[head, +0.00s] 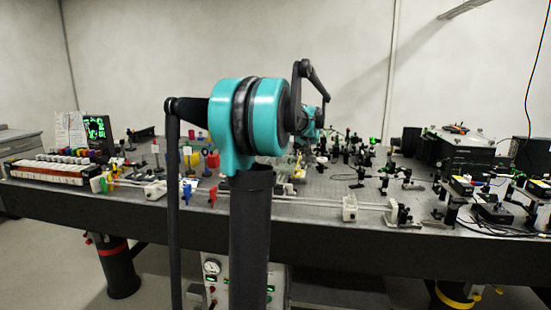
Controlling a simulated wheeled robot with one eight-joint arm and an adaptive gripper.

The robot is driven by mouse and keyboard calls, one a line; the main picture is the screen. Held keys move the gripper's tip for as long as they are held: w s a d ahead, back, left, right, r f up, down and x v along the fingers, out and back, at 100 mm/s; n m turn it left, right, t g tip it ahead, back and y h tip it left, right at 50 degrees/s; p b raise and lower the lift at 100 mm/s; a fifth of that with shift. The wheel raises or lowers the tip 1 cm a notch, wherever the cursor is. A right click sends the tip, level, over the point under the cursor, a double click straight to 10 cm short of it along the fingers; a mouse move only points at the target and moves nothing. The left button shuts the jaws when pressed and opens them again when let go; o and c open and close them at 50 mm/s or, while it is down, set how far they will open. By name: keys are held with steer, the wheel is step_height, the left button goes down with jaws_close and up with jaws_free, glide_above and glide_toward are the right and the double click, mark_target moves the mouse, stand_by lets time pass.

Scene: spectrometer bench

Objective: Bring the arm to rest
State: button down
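My arm rises in the middle of the head view, with a large teal and black joint (248,118) on a dark column. A thin dark link hangs down on its left side. Beyond the joint, another dark link leads up and then down to a smaller teal part of my arm (312,122) over the bench. My gripper cannot be made out; the far end of my arm is hidden behind the nearer joint and links.
The long optical bench (330,212) spans the view, crowded with small posts and mounts. A dark instrument (455,148) stands at the back right, and a green-lit screen (97,129) at the left. A cabinet with a gauge (212,268) is below. Grey floor shows at lower left.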

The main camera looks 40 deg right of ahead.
steer(key=w+a+f+n+y, duration=0.15)
steer(key=a+f, duration=0.35)
steer(key=a, duration=0.7)
steer(key=a+f+n+y, duration=0.15)
steer(key=a+f, duration=0.35)
steer(key=a, duration=0.7)
steer(key=w+a+f+n+y, duration=0.15)
steer(key=a+f, duration=0.35)
steer(key=a, duration=0.7)
steer(key=s+a+f+n+g+y, duration=0.1)
steer(key=s+a+f+n, duration=0.1)
steer(key=s+a+f, duration=0.5)
steer(key=s+a+f+n+g+y, duration=0.1)
steer(key=s+a+f+n, duration=0.2)
steer(key=s+a+f, duration=0.5)
steer(key=s+a, duration=0.5)
steer(key=a, duration=0.2)
steer(key=shift+s+a+f+n, duration=0.15)
steer(key=shift+s+a+n, duration=0.15)
steer(key=shift+n, duration=0.05)
